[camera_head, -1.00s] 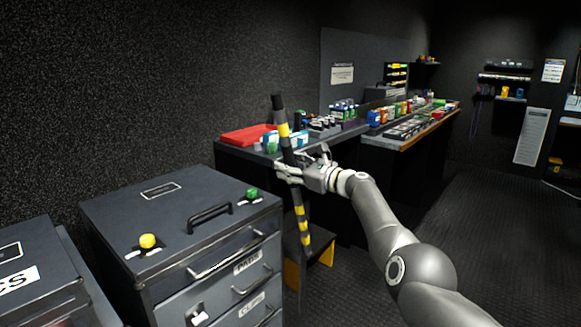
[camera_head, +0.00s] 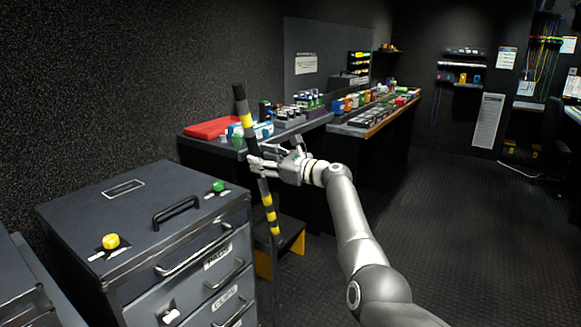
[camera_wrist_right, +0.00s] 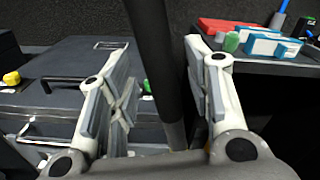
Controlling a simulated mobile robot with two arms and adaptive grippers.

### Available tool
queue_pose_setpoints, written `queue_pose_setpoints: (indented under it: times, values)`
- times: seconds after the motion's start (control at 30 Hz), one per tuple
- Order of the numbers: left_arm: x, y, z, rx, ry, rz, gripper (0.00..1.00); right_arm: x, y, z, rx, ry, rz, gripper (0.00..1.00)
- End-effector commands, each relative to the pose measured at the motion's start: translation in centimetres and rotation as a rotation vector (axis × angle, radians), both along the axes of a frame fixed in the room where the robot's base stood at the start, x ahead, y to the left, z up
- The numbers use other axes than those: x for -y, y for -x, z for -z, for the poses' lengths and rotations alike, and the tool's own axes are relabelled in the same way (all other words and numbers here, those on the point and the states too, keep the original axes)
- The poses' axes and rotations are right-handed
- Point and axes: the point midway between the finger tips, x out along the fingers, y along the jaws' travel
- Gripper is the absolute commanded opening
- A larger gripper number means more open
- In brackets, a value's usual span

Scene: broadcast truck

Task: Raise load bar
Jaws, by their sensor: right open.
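The load bar (camera_head: 265,193) is a long black pole with yellow bands. It leans slightly, its top to the left, between the drawer cabinet and the desk. My right gripper (camera_head: 257,167) is at the bar's middle, fingers on either side of it. In the right wrist view the dark bar (camera_wrist_right: 155,60) passes between the open fingers (camera_wrist_right: 158,75), with gaps visible beside it. The bar's lower end shows near a yellow-sided step; I cannot tell whether it touches anything. My left gripper is not in view.
A grey drawer cabinet (camera_head: 140,215) with a black handle, a yellow knob (camera_head: 111,241) and a green knob (camera_head: 218,186) stands at left. Behind the bar is a desk with a red case (camera_head: 212,127) and small items. The floor (camera_head: 465,220) at right is open.

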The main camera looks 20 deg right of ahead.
Motion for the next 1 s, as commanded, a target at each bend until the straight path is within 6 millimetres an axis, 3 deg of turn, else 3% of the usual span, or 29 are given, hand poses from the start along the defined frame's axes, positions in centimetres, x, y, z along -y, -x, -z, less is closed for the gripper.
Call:
queue_pose_setpoints:
  times: [0.7,1.0]
  values:
    - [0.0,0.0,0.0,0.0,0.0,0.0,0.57,4.7,6.5,0.1,-0.001,0.001,0.0,0.46]
    - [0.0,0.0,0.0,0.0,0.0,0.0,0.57,5.3,7.3,0.0,-0.001,0.001,-0.001,0.46]
